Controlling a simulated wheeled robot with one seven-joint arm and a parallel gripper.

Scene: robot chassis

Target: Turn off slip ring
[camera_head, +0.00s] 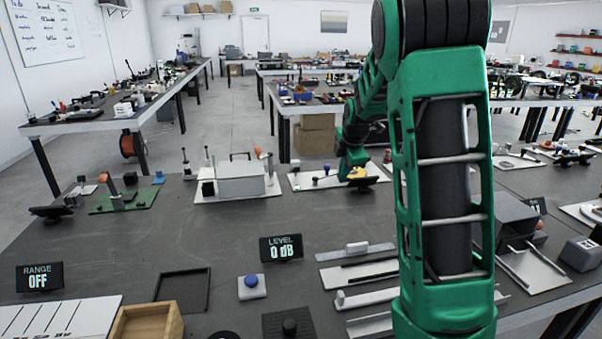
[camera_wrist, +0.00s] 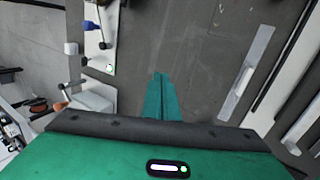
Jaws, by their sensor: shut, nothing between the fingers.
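No part in view carries a slip ring label, so I cannot tell for sure which thing it is. A white board (camera_head: 310,182) at the far side of the bench bears a small blue part, dark knobs and a yellow piece (camera_head: 357,173). In the wrist view a white board (camera_wrist: 97,50) shows at upper left, with a blue part (camera_wrist: 91,25), a black lever and a small round light (camera_wrist: 110,68). My gripper (camera_wrist: 160,76) is shut and empty above bare dark bench, right of that board. In the head view my arm partly hides the board.
A grey box (camera_head: 240,179) on a white plate stands left of the board. Displays read RANGE OFF (camera_head: 39,277) and LEVEL 0 dB (camera_head: 281,248). A blue button (camera_head: 251,282), a wooden tray (camera_head: 148,325) and metal rails (camera_head: 358,272) lie nearer. The bench middle is clear.

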